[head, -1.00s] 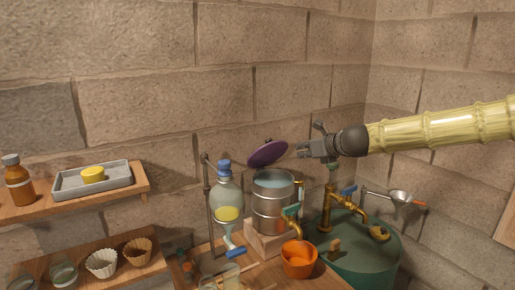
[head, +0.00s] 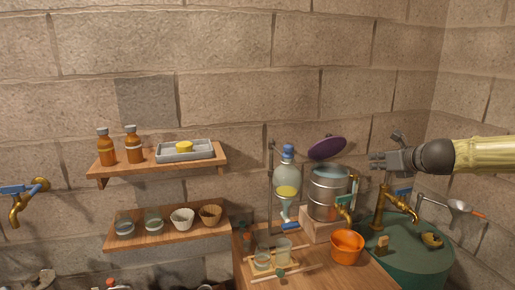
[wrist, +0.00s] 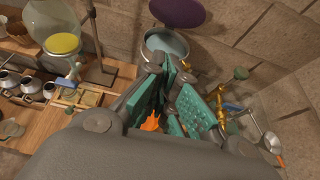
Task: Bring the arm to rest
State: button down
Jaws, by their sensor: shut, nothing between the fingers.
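My gripper (head: 377,161) is at the right in the head view, held in the air to the right of the purple lid and above the green basin. It is shut and empty. In the wrist view my gripper's green-padded fingers (wrist: 172,100) reach up toward the open steel pot. The steel pot (head: 328,194) stands on a wooden block, with water-like liquid inside; it also shows in the wrist view (wrist: 148,45). The purple lid (head: 327,147) is tilted above and behind the pot, apart from my gripper.
A glass flask (head: 286,180) with yellow liquid hangs left of the pot. An orange bucket (head: 347,247) stands at the table front. Shelves (head: 205,166) with bottles and jars are at left.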

jog(key=s+a+f+n+g+h, duration=0.1)
jog(key=s+a+f+n, duration=0.1)
jog(key=f, duration=0.5)
jog(key=s+a+f+n+g, duration=0.1)
jog(key=a+f+n, duration=0.15)
jog(key=f, duration=0.45)
jog(key=s+a+f+n+g+h, duration=0.1)
jog(key=s+f+n, duration=0.15)
jog(key=f, duration=0.55)
jog(key=s+a+f+n+g, duration=0.2)
jog(key=s+f+n, duration=0.3)
jog(key=f, duration=0.5)
jog(key=s+a+f+n+g, duration=0.2)
jog(key=s+f+n, duration=0.1)
jog(key=s+f, duration=0.5)
jog(key=s+a+f+n+g, duration=0.1)
jog(key=s+f+n, duration=0.4)
jog(key=s, duration=0.6)
jog(key=s+a+f+n+g+h, duration=0.1)
jog(key=s+f+n, duration=0.5)
jog(key=s, duration=0.6)
jog(key=s+a+f+n+g+b, duration=0.1)
jog(key=s+a+f+n+g, duration=0.1)
jog(key=s+f+n, duration=0.4)
jog(key=s+f+g, duration=0.1)
jog(key=s+f, duration=0.2)
jog(key=s, duration=0.2)
jog(key=shift+s+a+f+h, duration=0.2)
jog(key=shift+a+h, duration=0.1)
jog(key=shift+a, duration=0.05)
